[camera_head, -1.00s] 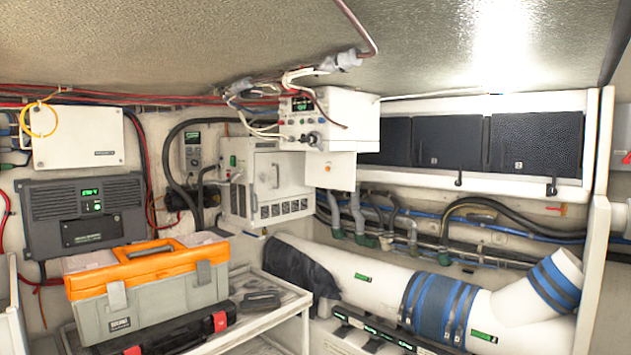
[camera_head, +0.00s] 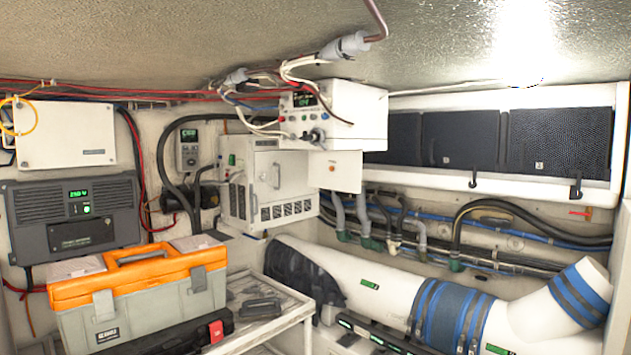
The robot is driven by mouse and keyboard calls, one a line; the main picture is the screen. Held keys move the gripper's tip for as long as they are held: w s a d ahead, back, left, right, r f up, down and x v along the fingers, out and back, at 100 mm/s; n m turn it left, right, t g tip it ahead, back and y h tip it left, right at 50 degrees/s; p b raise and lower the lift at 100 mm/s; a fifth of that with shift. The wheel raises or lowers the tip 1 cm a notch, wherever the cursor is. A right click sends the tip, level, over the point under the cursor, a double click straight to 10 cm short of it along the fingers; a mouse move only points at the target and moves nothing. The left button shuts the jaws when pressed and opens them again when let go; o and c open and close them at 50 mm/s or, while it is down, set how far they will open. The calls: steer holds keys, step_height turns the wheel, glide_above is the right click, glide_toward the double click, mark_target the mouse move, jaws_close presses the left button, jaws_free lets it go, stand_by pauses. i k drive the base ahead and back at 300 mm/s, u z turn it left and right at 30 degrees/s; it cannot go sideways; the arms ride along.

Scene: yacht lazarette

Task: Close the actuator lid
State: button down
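No part is clearly labelled as the actuator lid. A white box (camera_head: 357,108) with a green display, small coloured buttons and wires hangs at the upper middle. A white flap (camera_head: 335,172) with an orange dot hangs below it; it may be the lid, but I cannot tell. Behind and left is a white cabinet (camera_head: 283,158) with vents and a handled front door, which looks shut. My gripper is not in view.
An orange-lidded toolbox (camera_head: 140,300) sits on a grey bench (camera_head: 290,318) at the lower left, beside a black handheld item (camera_head: 260,307). A large white duct (camera_head: 340,272) with blue bands runs along the lower right. Black locker panels (camera_head: 460,141) line the right wall.

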mark_target(346, 176)
steer(key=u, duration=0.55)
steer(key=i, duration=0.85)
steer(key=u, duration=0.35)
